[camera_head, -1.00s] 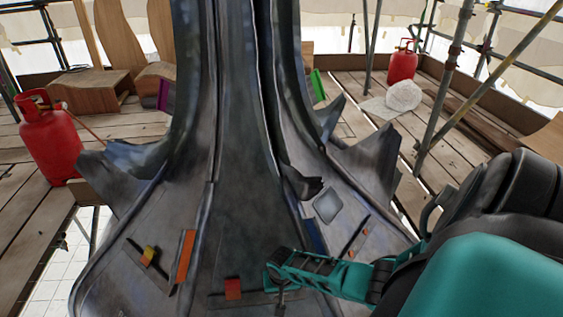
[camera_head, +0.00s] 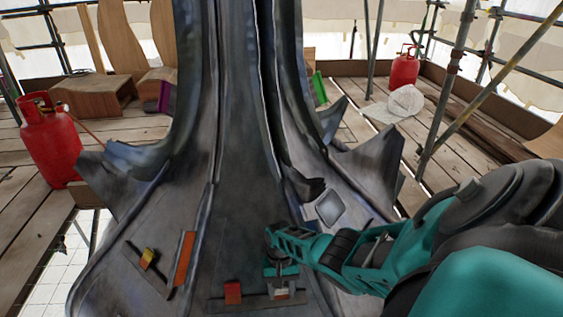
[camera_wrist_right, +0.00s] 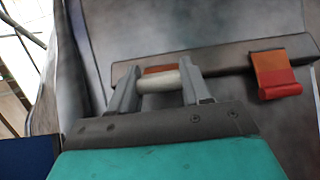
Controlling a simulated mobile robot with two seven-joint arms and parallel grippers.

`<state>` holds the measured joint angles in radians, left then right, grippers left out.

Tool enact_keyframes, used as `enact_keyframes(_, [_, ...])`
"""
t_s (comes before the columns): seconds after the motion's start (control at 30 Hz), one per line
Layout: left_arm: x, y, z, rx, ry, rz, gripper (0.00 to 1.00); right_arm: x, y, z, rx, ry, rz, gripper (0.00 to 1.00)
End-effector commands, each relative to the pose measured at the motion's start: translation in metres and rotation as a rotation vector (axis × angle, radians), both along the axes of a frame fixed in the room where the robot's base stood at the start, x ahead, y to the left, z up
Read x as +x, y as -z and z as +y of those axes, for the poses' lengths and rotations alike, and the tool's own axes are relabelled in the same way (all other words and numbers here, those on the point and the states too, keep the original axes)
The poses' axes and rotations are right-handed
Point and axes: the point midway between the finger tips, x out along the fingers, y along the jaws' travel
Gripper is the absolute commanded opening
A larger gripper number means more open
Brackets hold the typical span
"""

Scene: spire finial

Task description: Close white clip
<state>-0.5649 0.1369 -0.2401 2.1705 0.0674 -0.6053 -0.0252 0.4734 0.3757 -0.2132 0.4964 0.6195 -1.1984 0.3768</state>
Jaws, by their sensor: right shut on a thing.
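The white clip (camera_wrist_right: 158,82) shows in the right wrist view as a pale rounded piece between my two fingers, with an orange-brown part just behind it. My right gripper (camera_wrist_right: 160,88) is shut on it, a finger at each end. In the head view my right gripper (camera_head: 282,276) is low on the front of the grey metal spire, with a pale bit of the clip (camera_head: 281,294) showing under it. The clip sits at a dark strip (camera_wrist_right: 222,62) on the spire. Its exact open or closed angle is hard to tell. My left gripper is not in view.
A red-orange clip (camera_head: 233,292) is on the same strip, beside my gripper. A yellow-red clip (camera_head: 148,257) and an orange bar (camera_head: 185,257) are to the left. Pointed metal leaves (camera_head: 372,165) jut from the spire. A red gas cylinder (camera_head: 50,143) stands at left.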

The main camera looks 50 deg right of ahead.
Motion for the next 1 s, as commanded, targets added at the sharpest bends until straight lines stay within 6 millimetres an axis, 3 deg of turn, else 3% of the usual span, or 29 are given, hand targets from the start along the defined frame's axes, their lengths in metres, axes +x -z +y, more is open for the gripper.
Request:
enact_keyframes(0.37, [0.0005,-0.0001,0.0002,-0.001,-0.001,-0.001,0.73,0.0000,0.0008,0.0008,0.002,-0.002,0.001,0.17])
enact_keyframes(0.4, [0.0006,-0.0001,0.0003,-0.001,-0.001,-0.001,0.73,0.0000,0.0008,0.0008,0.002,-0.002,0.001,0.49])
enact_keyframes(0.6, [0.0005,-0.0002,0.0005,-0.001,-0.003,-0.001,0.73,0.0002,0.0006,0.0004,0.001,-0.001,0.001,0.68])
enact_keyframes(0.67, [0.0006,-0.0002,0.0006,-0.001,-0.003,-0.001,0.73,0.0001,0.0005,0.0003,0.001,-0.001,0.001,0.73])
enact_keyframes(1.0, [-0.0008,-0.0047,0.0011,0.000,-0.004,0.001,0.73,0.0013,-0.0073,-0.0010,0.000,0.000,0.000,0.73])
